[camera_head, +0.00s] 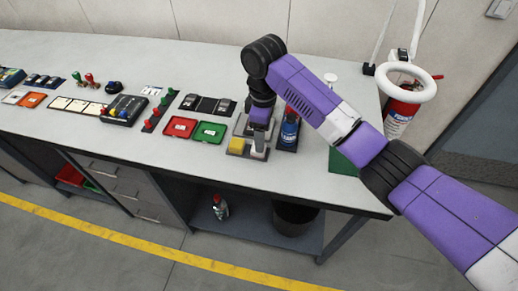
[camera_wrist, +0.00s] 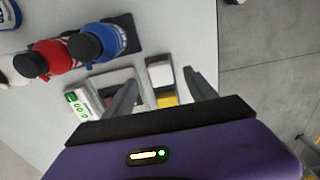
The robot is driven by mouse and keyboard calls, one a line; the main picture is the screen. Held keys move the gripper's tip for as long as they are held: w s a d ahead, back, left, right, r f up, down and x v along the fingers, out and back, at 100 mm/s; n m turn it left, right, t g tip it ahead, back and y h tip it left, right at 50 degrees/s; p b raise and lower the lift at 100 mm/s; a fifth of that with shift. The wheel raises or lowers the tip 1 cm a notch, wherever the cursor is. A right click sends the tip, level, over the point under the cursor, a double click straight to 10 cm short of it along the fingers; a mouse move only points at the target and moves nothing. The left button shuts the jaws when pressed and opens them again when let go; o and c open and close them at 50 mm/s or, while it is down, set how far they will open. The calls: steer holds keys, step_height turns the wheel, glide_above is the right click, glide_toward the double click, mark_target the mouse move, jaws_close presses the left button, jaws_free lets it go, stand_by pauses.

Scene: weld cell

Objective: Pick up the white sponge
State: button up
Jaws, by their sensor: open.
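The white sponge (camera_wrist: 160,74) lies on a dark tray beside a yellow block (camera_wrist: 167,101) in the wrist view. My gripper (camera_wrist: 161,90) is open, with one finger on either side of the white sponge and the yellow block. I cannot tell whether the fingers touch either one. In the head view my gripper (camera_head: 259,142) points down over the front right of the workbench. There the yellow block (camera_head: 237,146) shows to its left, while the white sponge is hard to tell apart from the fingers.
A blue bottle (camera_wrist: 106,42) and a red bottle (camera_wrist: 54,56) with black caps stand close to the gripper. A green and white box (camera_wrist: 78,102) lies left of the left finger. Red (camera_head: 181,127) and green (camera_head: 209,132) trays lie further left on the workbench (camera_head: 330,110).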

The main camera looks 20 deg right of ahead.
steer(key=shift+w+a+f+p, duration=0.1)
steer(key=shift+a+f+p, duration=0.1)
steer(key=shift+f, duration=0.85)
steer(key=shift+w+a+f+p, duration=0.15)
steer(key=shift+f+p, duration=0.1)
steer(key=shift+f, duration=0.75)
steer(key=shift+w+a+f+p, duration=0.1)
steer(key=shift+f+p, duration=0.1)
steer(key=shift+f, duration=0.85)
jaws_close()
steer(key=shift+r, duration=0.15)
step_height(320, 180, up, 20)
